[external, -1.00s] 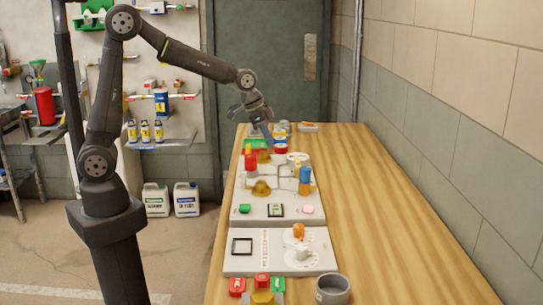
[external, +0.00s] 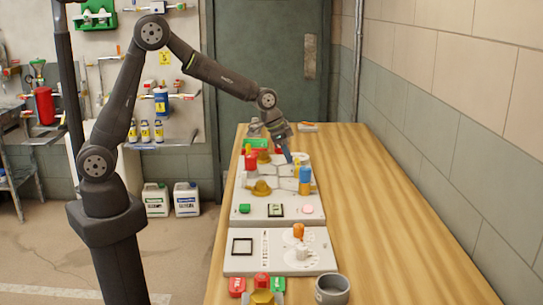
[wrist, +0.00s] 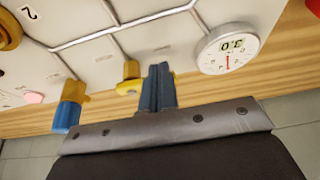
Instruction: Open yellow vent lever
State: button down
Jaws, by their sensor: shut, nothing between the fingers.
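The yellow vent lever (wrist: 130,72) stands up from the pale valve panel (wrist: 90,65) in the wrist view, on a small yellow valve body. In the external view the lever (external: 296,168) is small and partly hidden behind the blue lever. My gripper (wrist: 160,75) has its blue-grey fingers pressed together with nothing between them. They are just right of the yellow lever in the wrist view; I cannot tell whether they touch it. In the external view my gripper (external: 288,158) points down at the panel's far right part.
A blue lever (wrist: 71,101) stands left of the yellow one in the wrist view. A round gauge (wrist: 228,48) reading 3.0 is to the right. A red lever (external: 251,160) and brass knob (external: 262,187) are also on the panel. The wooden bench (external: 390,230) is clear to the right.

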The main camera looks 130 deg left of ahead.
jog(key=shift+a+m, duration=0.35)
jog(key=shift+m, duration=0.35)
jog(key=m, duration=0.1)
jog(key=a+m+h, duration=0.1)
jog(key=m, duration=0.1)
jog(key=shift+w+a+t+h, duration=0.25)
jog(key=shift+w+t+h, duration=0.05)
jog(key=shift+w+t, duration=0.1)
jog(key=m, duration=0.1)
jog(key=w+a+m+h, duration=0.1)
jog(key=m, duration=0.2)
jog(key=shift+w+a+m+h, duration=0.25)
jog(key=shift+a+m+h, duration=0.05)
jog(key=w+m+h, duration=0.1)
jog(key=m, duration=0.1)
jog(key=w+a+m+h, duration=0.1)
jog(key=m, duration=0.2)
jog(key=shift+w, duration=0.2)
jog(key=m, duration=0.1)
jog(key=w+m, duration=0.1)
jog(key=m, duration=0.1)
jog(key=shift+w+g+h, duration=0.2)
jog(key=shift+g+h, duration=0.1)
jog(key=shift+h, duration=0.1)
jog(key=shift+w+d, duration=0.1)
jog(key=shift+w, duration=0.2)
